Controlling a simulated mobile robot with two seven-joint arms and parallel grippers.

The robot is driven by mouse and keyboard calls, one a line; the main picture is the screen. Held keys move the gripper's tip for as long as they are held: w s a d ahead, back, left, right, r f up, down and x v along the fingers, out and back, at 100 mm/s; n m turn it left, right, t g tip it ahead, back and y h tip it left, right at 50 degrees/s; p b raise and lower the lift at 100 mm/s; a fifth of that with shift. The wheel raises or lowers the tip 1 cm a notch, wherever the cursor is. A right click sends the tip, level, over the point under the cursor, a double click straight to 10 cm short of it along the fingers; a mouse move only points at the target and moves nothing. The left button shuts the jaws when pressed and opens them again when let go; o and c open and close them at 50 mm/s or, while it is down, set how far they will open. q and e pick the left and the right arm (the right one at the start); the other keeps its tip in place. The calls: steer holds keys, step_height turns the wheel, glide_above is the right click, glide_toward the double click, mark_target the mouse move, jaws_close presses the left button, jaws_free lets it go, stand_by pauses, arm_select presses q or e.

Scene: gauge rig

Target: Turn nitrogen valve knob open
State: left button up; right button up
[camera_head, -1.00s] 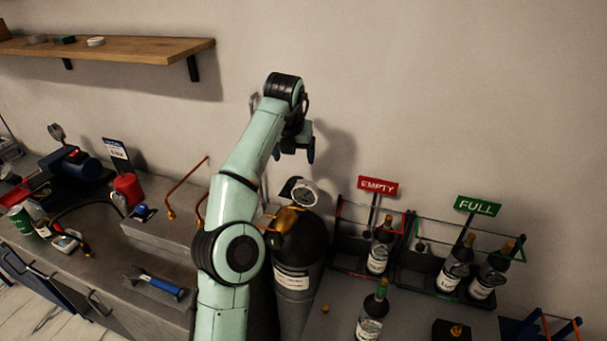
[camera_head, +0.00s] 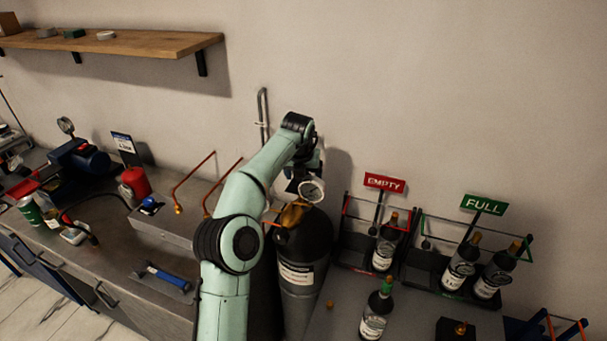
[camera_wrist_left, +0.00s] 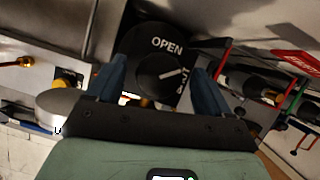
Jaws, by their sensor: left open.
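The black nitrogen valve knob (camera_wrist_left: 158,75) has a white pointer line and sits on a round black dial (camera_wrist_left: 150,45) marked OPEN. In the left wrist view the knob lies between the two blue fingers of my left gripper (camera_wrist_left: 160,86), with gaps on both sides. I cannot tell how far the fingertips are above it. The left gripper (camera_head: 304,170) is open, pointing down above the gas cylinder's (camera_head: 298,278) top. A brass regulator (camera_head: 291,214) and a round gauge (camera_head: 312,190) are there; the arm hides the knob in the head view. My right gripper is not in view.
Bottle racks with EMPTY (camera_head: 384,182) and FULL (camera_head: 482,204) signs stand right of the cylinder. A bottle with a green top (camera_head: 376,312) stands in front.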

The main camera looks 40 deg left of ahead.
arm_select(q)
steer(key=shift+c, duration=0.3)
steer(key=c, duration=1)
steer(key=shift+n, duration=0.4)
steer(key=n+g+y, duration=0.1)
steer(key=n, duration=0.3)
steer(key=shift+w+d+n, duration=0.1)
steer(key=shift+n, duration=0.2)
steer(key=shift+n+g+y, duration=0.5)
steer(key=shift+n+g, duration=0.2)
steer(key=shift+n, duration=1.2)
steer(key=o, duration=1.1)
steer(key=shift+c, duration=0.2)
